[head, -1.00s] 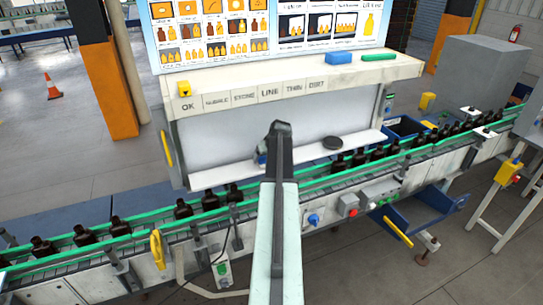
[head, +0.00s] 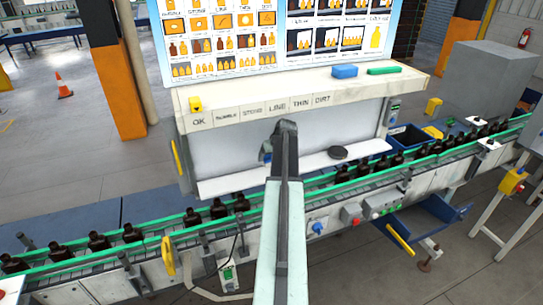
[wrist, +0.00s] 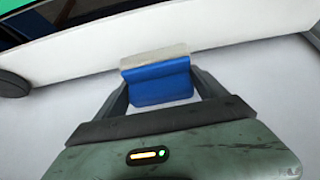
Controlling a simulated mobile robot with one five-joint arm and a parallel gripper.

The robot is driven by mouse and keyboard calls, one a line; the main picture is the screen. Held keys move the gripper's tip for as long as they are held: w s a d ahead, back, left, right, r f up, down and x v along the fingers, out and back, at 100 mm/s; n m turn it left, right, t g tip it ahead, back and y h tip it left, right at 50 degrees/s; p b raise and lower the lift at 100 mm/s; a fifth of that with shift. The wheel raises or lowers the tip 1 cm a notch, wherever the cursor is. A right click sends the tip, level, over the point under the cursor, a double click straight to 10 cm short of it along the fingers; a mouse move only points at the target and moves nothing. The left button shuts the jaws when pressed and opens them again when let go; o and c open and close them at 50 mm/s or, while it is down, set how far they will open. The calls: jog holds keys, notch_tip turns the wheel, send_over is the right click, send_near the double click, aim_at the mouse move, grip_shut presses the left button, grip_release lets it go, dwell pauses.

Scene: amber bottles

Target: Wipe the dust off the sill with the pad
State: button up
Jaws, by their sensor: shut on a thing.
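The pad (wrist: 158,78) is a blue block with a pale grey-beige face, pinched between both fingers of my gripper (wrist: 157,92) in the wrist view. The sill (head: 225,186) is the long white ledge along the bottom of the inspection station. In the head view, my gripper (head: 267,150) is in front of the station's white panel, near the middle of the sill; my arm hides part of it. In the wrist view, the pad's pale face overlaps a white band that looks like the sill. I cannot tell whether they touch. I cannot make out dust.
A dark round disc (head: 337,152) lies on the sill, right of my gripper. A conveyor with green rails (head: 150,236) and dark bottles (head: 97,241) runs in front. Blue (head: 344,71) and green (head: 384,70) blocks lie on the upper shelf (head: 355,85).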

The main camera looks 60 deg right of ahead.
jog(key=shift+f, duration=0.1)
notch_tip(320, 180, up, 3)
jog(key=p, duration=0.2)
jog(key=shift+f+p, duration=0.1)
jog(key=shift+p, duration=0.2)
jog(key=shift+d+r, duration=0.15)
jog(key=shift+r, duration=0.05)
